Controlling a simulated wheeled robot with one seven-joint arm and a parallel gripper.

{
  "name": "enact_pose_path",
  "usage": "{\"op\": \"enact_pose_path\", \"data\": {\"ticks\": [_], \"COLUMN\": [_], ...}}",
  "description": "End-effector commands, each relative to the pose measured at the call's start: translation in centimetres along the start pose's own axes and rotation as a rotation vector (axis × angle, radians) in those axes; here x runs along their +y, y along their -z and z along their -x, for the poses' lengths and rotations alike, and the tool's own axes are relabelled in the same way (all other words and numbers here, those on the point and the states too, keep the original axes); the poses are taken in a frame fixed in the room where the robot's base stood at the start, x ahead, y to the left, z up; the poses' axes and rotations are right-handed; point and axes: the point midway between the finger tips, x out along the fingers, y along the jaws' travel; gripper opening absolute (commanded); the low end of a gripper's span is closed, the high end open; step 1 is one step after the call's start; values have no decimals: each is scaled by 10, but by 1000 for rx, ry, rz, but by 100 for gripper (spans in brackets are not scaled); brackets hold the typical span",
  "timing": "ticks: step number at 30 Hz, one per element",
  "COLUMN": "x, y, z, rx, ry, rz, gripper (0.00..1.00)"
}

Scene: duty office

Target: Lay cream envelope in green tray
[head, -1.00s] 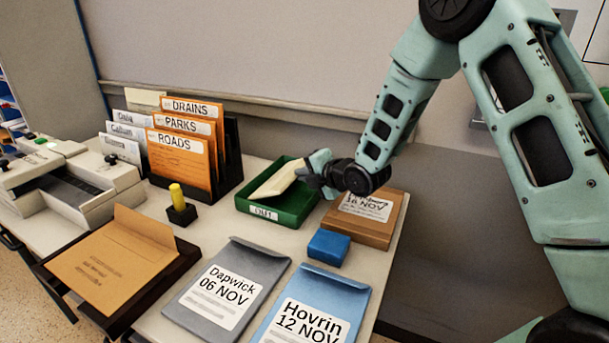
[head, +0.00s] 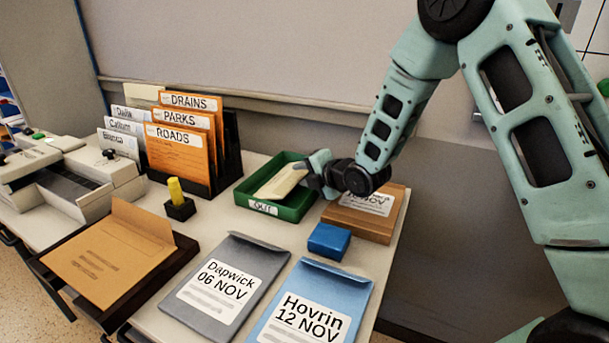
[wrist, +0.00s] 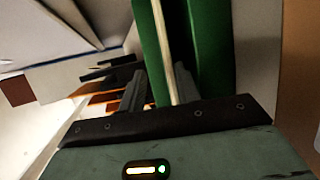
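The cream envelope (head: 281,182) is inside the green tray (head: 294,212), slanting, its right end towards my gripper; whether it lies fully flat is hard to tell. The tray has a white label on its front wall. My gripper (head: 308,174) is at the tray's right rim. In the wrist view, my gripper's fingers (wrist: 160,82) stand apart on both sides of the envelope's thin edge (wrist: 163,40), with green tray (wrist: 205,50) showing in the gap at left. The fingers' tips are partly hidden in the head view.
A brown box (head: 365,222) stands close right of the tray. A blue block (head: 328,240) is in front. Grey (head: 225,285) and blue (head: 315,300) envelopes lie nearer. An orange folder rack (head: 228,150), yellow-topped stamp (head: 176,195) and brown envelope (head: 108,262) are left.

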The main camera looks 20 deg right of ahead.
Motion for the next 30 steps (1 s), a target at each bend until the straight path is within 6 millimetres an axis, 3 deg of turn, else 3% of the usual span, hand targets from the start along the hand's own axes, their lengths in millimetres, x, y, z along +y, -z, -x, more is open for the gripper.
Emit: {"op": "enact_pose_path", "data": {"ticks": [8, 11, 26, 30], "x": [0, 0, 0, -4], "y": [0, 0, -1, 1], "z": [10, 26, 145, 149], "rx": [0, -1, -3, 6], "ry": [1, 0, 0, -11], "rz": [0, -1, 0, -1], "gripper": [33, 33, 33, 33]}}
